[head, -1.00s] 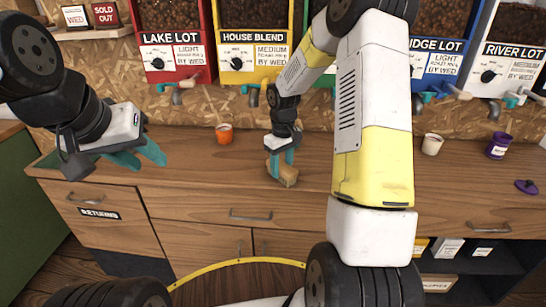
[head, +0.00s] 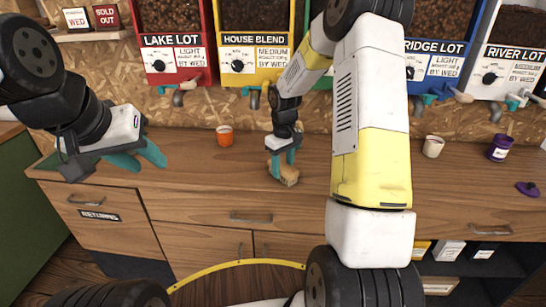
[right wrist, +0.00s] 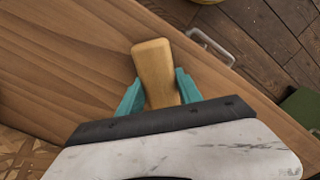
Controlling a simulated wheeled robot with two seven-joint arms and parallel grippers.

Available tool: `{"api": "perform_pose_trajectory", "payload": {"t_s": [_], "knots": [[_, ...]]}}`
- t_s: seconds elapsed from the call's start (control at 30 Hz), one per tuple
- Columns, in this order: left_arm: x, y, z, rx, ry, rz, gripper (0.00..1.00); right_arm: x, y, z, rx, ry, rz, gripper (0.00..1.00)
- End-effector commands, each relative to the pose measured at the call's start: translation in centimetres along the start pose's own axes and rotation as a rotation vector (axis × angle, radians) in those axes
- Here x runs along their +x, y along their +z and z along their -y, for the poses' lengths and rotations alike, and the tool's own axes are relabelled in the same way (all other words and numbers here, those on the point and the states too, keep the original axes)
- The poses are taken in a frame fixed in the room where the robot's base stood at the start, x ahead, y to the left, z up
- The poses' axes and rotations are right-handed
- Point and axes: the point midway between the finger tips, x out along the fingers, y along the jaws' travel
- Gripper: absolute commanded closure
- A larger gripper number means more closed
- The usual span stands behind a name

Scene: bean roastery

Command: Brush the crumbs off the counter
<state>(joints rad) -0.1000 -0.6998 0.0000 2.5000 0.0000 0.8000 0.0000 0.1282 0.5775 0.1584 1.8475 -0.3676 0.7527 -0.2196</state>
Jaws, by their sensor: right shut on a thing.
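A wooden brush (head: 290,178) is held at the counter's front part in the middle of the head view. My right gripper (head: 282,166) is shut on it, and the right wrist view shows its tan wooden body (right wrist: 155,72) between the teal fingers. Its bristles cannot be made out. The wooden counter (head: 215,178) runs across the view. I can make out no crumbs on it; my right arm covers part of its middle. My left gripper (head: 150,164) is open and empty above the counter's left part, its teal fingers apart.
An orange cup (head: 225,138) stands behind, left of the brush. A white cup (head: 433,147), a purple jar (head: 499,147) and a purple lid (head: 527,188) are on the right. Bean dispensers with taps (head: 180,92) line the back wall. The counter's left-middle is clear.

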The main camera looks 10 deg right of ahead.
Motion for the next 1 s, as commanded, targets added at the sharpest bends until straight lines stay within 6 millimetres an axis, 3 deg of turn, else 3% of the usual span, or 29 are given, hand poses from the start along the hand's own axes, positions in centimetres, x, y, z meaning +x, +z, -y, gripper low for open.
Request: {"api": "perform_pose_trajectory", "payload": {"t_s": [0.53,1.0], "knots": [[0.0,0.0,0.0,0.000,0.000,0.000,0.64,0.3,1.2,1.4,-0.006,-0.008,0.011,1.00],[0.0,0.0,0.0,0.000,0.000,0.000,0.64,-4.5,0.9,1.2,-0.006,-0.003,0.003,1.00]]}}
